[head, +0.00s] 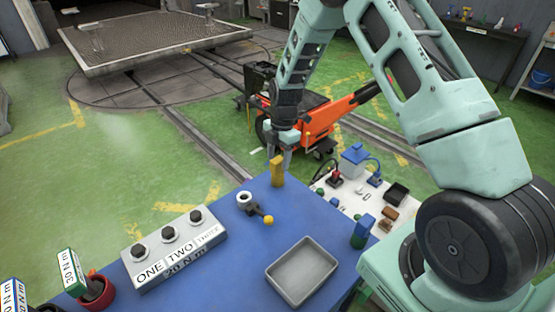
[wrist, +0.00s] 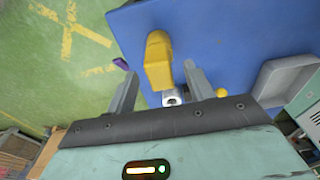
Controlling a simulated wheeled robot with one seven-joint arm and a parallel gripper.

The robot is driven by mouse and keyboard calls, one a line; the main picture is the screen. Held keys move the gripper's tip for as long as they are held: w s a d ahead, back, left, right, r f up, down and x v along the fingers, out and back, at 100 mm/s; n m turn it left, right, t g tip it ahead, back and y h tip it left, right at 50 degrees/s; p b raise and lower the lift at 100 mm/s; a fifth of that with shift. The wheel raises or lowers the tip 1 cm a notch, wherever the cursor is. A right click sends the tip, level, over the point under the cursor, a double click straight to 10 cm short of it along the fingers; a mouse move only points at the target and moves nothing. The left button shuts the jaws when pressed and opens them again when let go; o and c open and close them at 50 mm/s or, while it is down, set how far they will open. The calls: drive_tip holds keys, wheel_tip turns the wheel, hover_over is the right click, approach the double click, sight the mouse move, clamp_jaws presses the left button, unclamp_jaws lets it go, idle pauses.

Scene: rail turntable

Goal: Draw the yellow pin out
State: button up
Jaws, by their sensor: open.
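The yellow pin (head: 277,171) stands upright at the far edge of the blue table (head: 225,245). In the wrist view the yellow pin (wrist: 158,62) shows between the two fingers, nearer the picture's top. In the wrist view my gripper (wrist: 155,66) is open, with a gap on each side of the pin. I cannot tell whether a finger touches it. The pin's lower end is not clear.
A white ring fitting (head: 245,197) with a dark lever and yellow knob (head: 267,219) sits close to the pin. A grey tray (head: 268,272), a box with black knobs (head: 178,246) and a red cup (head: 107,295) stand on the table. An orange cart (head: 315,113) stands behind.

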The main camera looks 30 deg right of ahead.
sight(278, 171)
drive_tip(key=shift+a+f, duration=0.15)
drive_tip(key=shift+f, duration=1.15)
drive_tip(key=shift+c, duration=0.3)
clamp_jaws()
